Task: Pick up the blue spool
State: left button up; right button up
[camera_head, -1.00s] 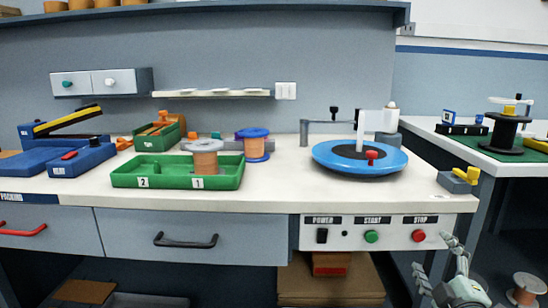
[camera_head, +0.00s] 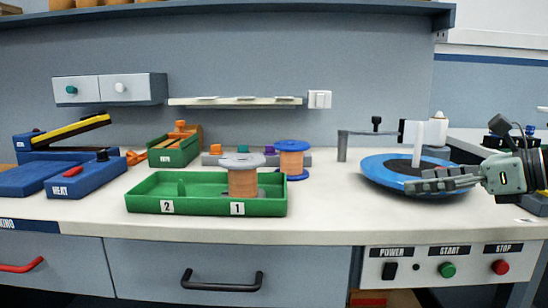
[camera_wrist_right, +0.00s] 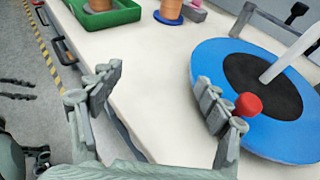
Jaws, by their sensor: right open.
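The blue spool (camera_head: 292,158), with blue flanges and copper-coloured winding, stands upright on the bench behind the right end of the green tray. Its lower part also shows at the top of the right wrist view (camera_wrist_right: 170,12). My right gripper (camera_head: 445,182) comes in from the right, over the bench in front of the blue turntable, well to the right of the spool. In the right wrist view its fingers (camera_wrist_right: 160,80) are spread apart with nothing between them.
A grey-flanged copper spool (camera_head: 242,180) stands in the green tray (camera_head: 206,207), close to the blue spool. The blue turntable (camera_head: 376,172) with a red knob (camera_wrist_right: 248,104) lies beside my right gripper. The white bench top (camera_head: 325,215) between tray and turntable is clear.

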aim_at(291, 152)
jog(key=i+j, duration=0.2)
jog(key=j, duration=0.15)
jog(key=i+j, duration=0.45)
jog(key=j, duration=0.25)
